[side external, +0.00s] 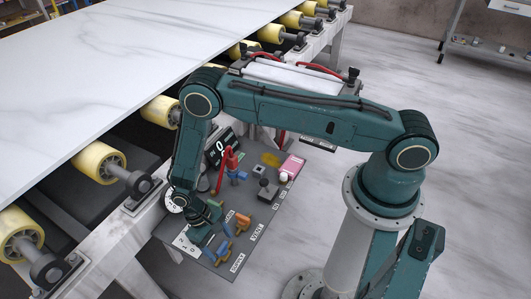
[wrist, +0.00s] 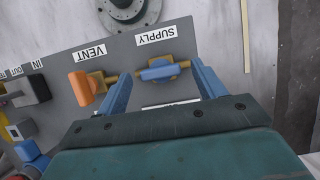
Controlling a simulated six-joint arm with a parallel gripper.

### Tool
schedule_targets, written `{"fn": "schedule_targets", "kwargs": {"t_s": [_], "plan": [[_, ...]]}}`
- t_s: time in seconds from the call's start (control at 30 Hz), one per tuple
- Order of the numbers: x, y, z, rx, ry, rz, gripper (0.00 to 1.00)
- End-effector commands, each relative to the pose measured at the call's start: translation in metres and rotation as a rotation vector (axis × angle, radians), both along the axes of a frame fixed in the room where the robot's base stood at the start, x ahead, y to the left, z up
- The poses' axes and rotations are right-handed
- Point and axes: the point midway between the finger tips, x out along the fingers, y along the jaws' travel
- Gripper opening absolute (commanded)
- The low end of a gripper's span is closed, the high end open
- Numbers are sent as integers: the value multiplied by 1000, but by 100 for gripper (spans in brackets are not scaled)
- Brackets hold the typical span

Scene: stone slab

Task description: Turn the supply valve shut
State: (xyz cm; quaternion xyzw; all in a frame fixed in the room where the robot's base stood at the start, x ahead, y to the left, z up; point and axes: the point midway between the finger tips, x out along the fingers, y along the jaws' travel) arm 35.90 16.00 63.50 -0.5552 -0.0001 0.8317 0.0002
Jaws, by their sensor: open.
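The supply valve (wrist: 158,72) has a blue handle on a brass body beside the SUPPLY label (wrist: 156,36). Its handle lies roughly along the brass pipe. My gripper (wrist: 161,76) is open, with one blue finger on each side of the valve handle in the wrist view. I see gaps between fingers and handle, and cannot tell how far the tips are above it. In the side view my gripper (side external: 210,236) is low over the panel's near end, partly hiding the valve there. The SUPPLY label also shows there (side external: 237,262).
The vent valve (wrist: 82,88), with an orange handle set across its pipe, stands close beside my left finger.

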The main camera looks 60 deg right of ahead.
Motion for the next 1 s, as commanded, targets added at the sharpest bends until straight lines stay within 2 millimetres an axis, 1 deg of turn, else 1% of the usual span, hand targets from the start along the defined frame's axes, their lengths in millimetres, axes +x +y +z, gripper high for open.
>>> {"fn": "schedule_targets", "kwargs": {"t_s": [0.13,0.43,0.57,0.6,0.67,1.0], "plan": [[-3,0,-7,0,0,0,69],[-3,0,-7,0,-1,0,69],[-3,0,-7,0,-1,0,44],[-3,0,-7,0,-1,0,36],[-3,0,-7,0,-1,0,24],[-3,0,-7,-1,-1,27,24]]}}
